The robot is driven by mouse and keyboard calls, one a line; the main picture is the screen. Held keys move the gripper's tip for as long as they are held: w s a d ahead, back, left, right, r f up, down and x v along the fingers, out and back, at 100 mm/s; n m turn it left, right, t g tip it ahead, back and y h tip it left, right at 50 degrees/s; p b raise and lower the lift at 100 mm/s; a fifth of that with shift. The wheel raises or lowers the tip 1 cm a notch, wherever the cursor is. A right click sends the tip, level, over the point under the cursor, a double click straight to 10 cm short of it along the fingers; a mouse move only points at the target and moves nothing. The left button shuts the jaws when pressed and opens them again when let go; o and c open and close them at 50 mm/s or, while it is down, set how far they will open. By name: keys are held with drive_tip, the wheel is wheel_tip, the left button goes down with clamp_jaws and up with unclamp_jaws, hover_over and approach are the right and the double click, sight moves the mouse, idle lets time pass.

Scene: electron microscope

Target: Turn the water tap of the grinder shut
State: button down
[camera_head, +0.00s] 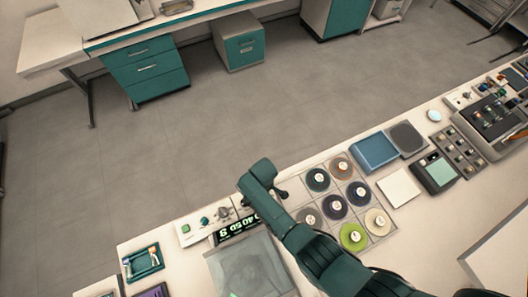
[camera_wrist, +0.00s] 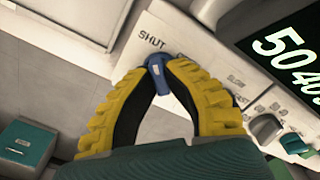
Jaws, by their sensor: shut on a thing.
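In the wrist view, the blue water tap (camera_wrist: 158,72) sits on a pale panel of the grinder (camera_wrist: 200,45), just beside the printed word SHUT. My gripper (camera_wrist: 160,66), with yellow and black fingers, is shut on the tap, one finger on each side. The fingers hide part of the tap and any label beyond it. In the head view, the grinder's control panel (camera_head: 207,222) is at the front bench, left of my arm. My arm hides the tap there, and my fingertips are barely visible.
The grinder's lit display (camera_head: 236,228) and a knob (camera_wrist: 265,128) marked SLOW and FAST are close to my gripper. Several coloured discs (camera_head: 333,206) lie right of my arm. A green tray (camera_head: 143,262) is at the left.

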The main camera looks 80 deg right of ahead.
drive_tip(key=c, duration=1.1)
unclamp_jaws()
wheel_tip(320, 180, up, 12)
